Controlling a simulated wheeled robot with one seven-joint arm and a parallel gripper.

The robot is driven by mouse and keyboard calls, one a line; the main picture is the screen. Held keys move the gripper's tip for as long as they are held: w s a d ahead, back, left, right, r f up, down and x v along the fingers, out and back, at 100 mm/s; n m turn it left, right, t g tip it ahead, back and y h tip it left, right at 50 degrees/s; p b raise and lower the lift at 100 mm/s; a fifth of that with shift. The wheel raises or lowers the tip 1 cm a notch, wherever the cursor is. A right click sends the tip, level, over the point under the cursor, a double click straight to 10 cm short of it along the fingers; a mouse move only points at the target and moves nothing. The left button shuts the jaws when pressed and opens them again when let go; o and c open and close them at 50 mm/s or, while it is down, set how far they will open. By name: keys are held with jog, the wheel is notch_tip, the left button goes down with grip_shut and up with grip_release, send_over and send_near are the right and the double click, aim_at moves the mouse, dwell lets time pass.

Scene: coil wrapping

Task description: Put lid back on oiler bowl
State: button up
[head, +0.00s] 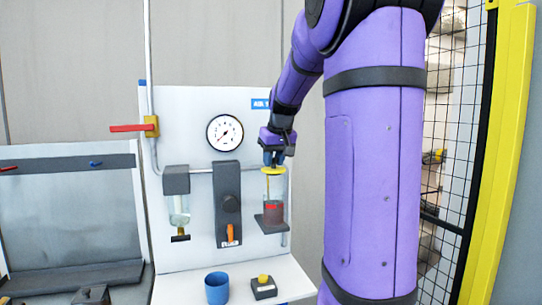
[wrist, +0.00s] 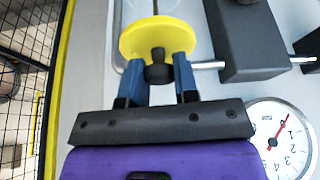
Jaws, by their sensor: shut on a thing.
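The oiler bowl (head: 273,192) is clear, with red liquid in its lower part. It stands upright on a dark bracket at the right of the panel. The yellow round lid (head: 272,171) is at the top of the bowl; I cannot tell whether it rests on the rim or is just above it. My gripper (head: 273,157) is over the lid. In the wrist view the blue fingers of my gripper (wrist: 158,68) are shut on the dark knob of the lid (wrist: 140,38). Part of the clear bowl shows beyond the lid at the top edge.
A pressure gauge (head: 225,133), a dark regulator block (head: 228,190) and a clear filter bowl (head: 178,208) are left of the oiler. A red-handled valve (head: 132,128) is farther left. Below, a blue cup (head: 217,288) and a dark block with a yellow top (head: 264,291) stand on the bench.

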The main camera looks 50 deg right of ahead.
aim_at(275, 169)
jog(key=shift+f, duration=2.6)
jog(key=shift+f, duration=0.15)
dwell(0.5)
jog(key=o, duration=1.5)
jog(key=shift+c, duration=0.2)
jog(key=shift+r, duration=3.55)
grip_shut()
